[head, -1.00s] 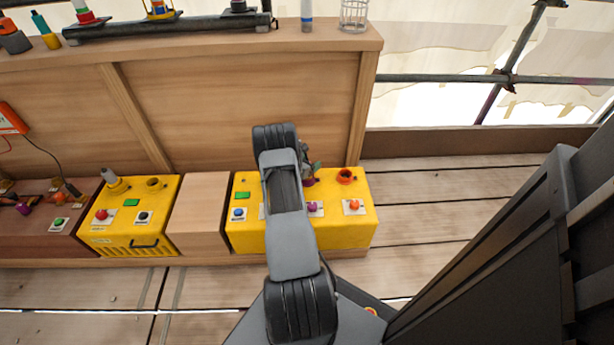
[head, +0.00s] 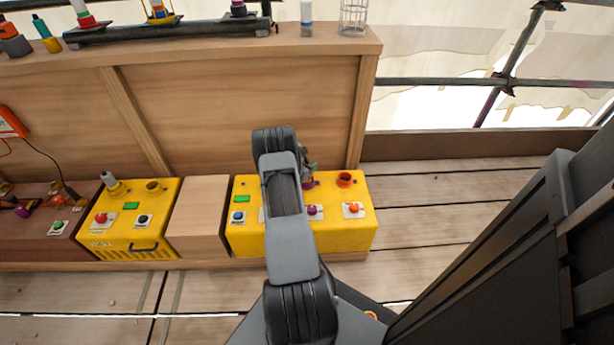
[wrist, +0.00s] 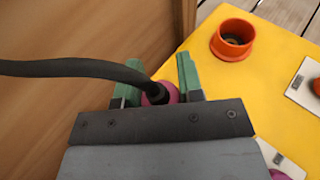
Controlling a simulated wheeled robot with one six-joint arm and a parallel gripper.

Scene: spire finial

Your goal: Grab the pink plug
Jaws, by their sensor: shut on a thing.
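The pink plug (wrist: 157,94) is between the green fingertips of my gripper (wrist: 158,84) in the wrist view. A thick dark cable (wrist: 75,70) runs from its black end to the left edge. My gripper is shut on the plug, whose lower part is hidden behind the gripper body. In the head view my arm covers most of my gripper (head: 307,165), above the back of the right yellow box (head: 340,238). A purple-pink bit shows just below the fingers there; I cannot tell whether it is plug or socket.
An orange socket (wrist: 233,40) stands right of my gripper on the yellow box, also in the head view (head: 345,180). Purple (head: 313,210) and orange (head: 354,209) buttons sit in front. A wooden panel (head: 240,110) rises close behind. A wooden block (head: 200,215) stands left.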

